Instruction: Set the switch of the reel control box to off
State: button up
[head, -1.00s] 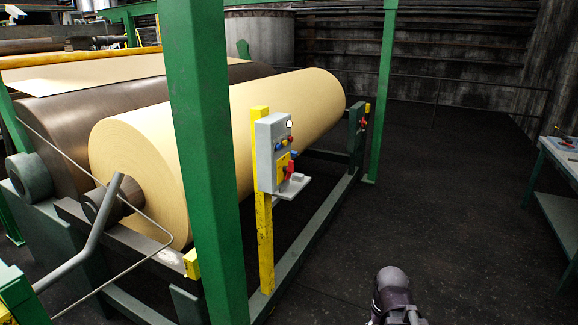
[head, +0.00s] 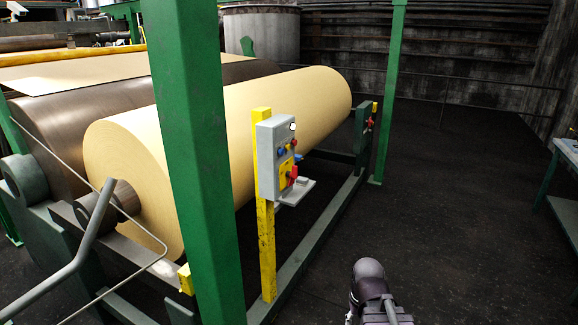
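The reel control box (head: 270,160) is a grey box on a yellow post (head: 265,250), in the middle of the head view. Its face carries a white lamp (head: 292,127), small blue and red buttons and a red switch (head: 292,174) on a yellow plate (head: 285,176). The switch is small and seen at a slant, so its setting cannot be made out. Part of my dark arm (head: 375,285) shows at the bottom, right of the post and apart from the box. My gripper's fingers are not in view.
A green column (head: 190,150) stands left of the box. A large tan paper reel (head: 290,105) lies behind it. A low green frame rail (head: 325,225) runs behind the post. Dark floor (head: 470,220) is open to the right, up to a workbench (head: 565,155) at the edge.

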aim_at(294, 172)
jog(key=u, duration=0.2)
jog(key=i, duration=1.35)
jog(key=z, duration=0.4)
